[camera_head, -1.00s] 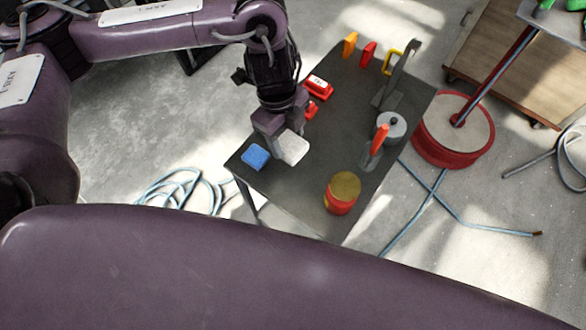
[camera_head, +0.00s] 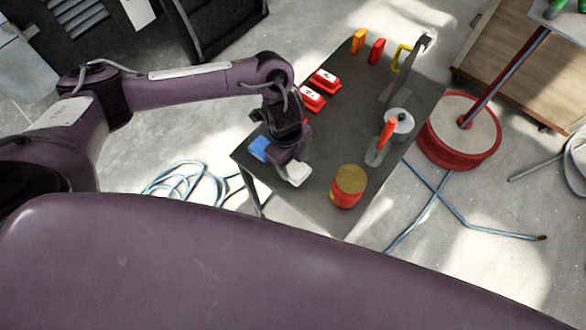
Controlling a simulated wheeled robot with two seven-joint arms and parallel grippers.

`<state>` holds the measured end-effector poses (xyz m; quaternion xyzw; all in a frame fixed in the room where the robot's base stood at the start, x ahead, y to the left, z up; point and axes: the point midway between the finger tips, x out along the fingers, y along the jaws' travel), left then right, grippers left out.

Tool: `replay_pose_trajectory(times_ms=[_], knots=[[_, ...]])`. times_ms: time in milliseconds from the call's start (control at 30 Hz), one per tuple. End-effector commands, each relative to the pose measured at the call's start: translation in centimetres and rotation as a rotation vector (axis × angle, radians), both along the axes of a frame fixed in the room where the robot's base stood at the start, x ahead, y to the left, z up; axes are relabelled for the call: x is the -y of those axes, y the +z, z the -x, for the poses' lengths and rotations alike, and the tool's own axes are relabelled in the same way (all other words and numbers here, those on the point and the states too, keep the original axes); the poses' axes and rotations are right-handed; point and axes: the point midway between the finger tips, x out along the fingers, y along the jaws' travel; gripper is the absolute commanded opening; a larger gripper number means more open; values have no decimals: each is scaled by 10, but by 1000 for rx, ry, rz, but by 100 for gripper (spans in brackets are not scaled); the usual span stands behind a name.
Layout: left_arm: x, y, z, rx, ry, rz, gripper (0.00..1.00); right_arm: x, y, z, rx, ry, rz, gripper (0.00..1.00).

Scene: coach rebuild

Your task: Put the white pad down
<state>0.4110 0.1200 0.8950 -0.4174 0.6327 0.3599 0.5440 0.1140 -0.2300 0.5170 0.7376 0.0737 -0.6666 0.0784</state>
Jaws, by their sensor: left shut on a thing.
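The white pad (camera_head: 297,174) is a small pale block at the front left part of the dark table (camera_head: 335,125). My left gripper (camera_head: 287,160) is shut on it from above and hides part of it. I cannot tell whether the pad touches the table top. A blue pad (camera_head: 259,147) lies on the table just left of the gripper and is partly hidden by it. My right gripper is not in view.
A red tin with a tan lid (camera_head: 348,187) stands right of the pad. A red-handled trowel (camera_head: 382,145), a grey round object (camera_head: 399,124) and two red boxes (camera_head: 318,89) are farther back. A red reel (camera_head: 459,131) stands on the floor at right.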

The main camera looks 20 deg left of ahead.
Motion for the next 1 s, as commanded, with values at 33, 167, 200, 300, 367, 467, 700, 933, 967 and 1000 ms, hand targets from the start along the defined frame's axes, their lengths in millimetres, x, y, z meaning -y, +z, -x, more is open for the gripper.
replay_pose_trajectory(times_ms=[33,167,200,300,367,467,700,933,967,1000], knots=[[0,-5,1,-3,0,0,35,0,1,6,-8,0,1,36],[0,-15,0,-2,0,0,35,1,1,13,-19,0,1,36],[1,-20,0,-2,0,0,35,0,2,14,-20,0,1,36],[0,-36,1,-4,0,-2,35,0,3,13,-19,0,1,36],[0,-40,1,-3,2,0,35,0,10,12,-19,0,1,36],[1,-49,1,-1,0,0,36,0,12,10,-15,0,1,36],[0,-52,1,-3,0,-1,59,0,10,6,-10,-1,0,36],[0,-51,1,-1,-1,0,75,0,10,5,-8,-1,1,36],[0,-51,1,-1,-1,0,75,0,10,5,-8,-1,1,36],[0,-51,1,-1,-1,0,75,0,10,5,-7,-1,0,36]])
